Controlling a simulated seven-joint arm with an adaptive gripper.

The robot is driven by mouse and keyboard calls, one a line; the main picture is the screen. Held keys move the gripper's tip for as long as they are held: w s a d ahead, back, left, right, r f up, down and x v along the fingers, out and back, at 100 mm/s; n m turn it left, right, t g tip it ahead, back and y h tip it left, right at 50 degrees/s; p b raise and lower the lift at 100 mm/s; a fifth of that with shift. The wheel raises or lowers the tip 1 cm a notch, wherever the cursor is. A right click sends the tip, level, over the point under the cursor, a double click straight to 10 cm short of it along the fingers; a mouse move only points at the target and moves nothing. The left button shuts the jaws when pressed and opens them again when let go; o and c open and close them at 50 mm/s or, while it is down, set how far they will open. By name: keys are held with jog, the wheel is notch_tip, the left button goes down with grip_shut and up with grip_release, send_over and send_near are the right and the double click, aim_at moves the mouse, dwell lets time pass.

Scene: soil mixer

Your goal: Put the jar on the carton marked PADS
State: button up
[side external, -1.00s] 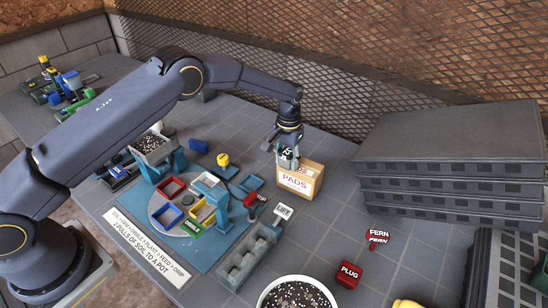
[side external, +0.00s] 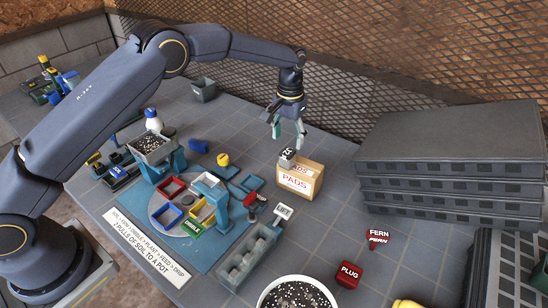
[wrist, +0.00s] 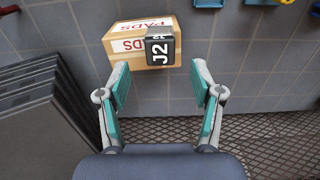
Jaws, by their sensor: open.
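The carton marked PADS (side external: 297,182) is a tan box with red lettering on white, standing on the bench right of the blue mat. The jar (side external: 287,158) is small and dark grey with a white J2 label. It appears to stand upright on the left end of the carton's top. In the wrist view the jar (wrist: 160,48) covers one end of the carton (wrist: 122,43), close to its edge. My gripper (side external: 288,136) is open and empty, above and apart from the jar. Its teal pads also show in the wrist view (wrist: 163,85).
Grey stacked trays (side external: 450,155) stand at the right and a mesh fence (side external: 340,80) runs behind. A turntable with coloured bins (side external: 185,207) is to the left. A seedling tray (side external: 250,255) and a white soil bowl (side external: 297,294) lie in front.

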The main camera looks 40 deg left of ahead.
notch_tip(320, 180, up, 5)
notch_tip(320, 180, up, 7)
jog(key=t, duration=0.1)
send_over(286, 152)
jog(key=s+a, duration=0.2)
jog(key=s, duration=0.1)
jog(key=s+a+r+t, duration=0.2)
jog(key=s+a+r, duration=0.3)
jog(key=s+r, duration=0.55)
jog(key=s+a+f+t, duration=0.1)
jog(key=s+a, duration=0.1)
jog(key=s, duration=0.9)
jog(key=s+a+f+t, duration=0.1)
jog(key=s, duration=1)
jog(key=shift+a+t, duration=0.3)
jog(key=shift+a, duration=0.1)
jog(key=shift+f, duration=0.1)
jog(key=shift+o, duration=0.5)
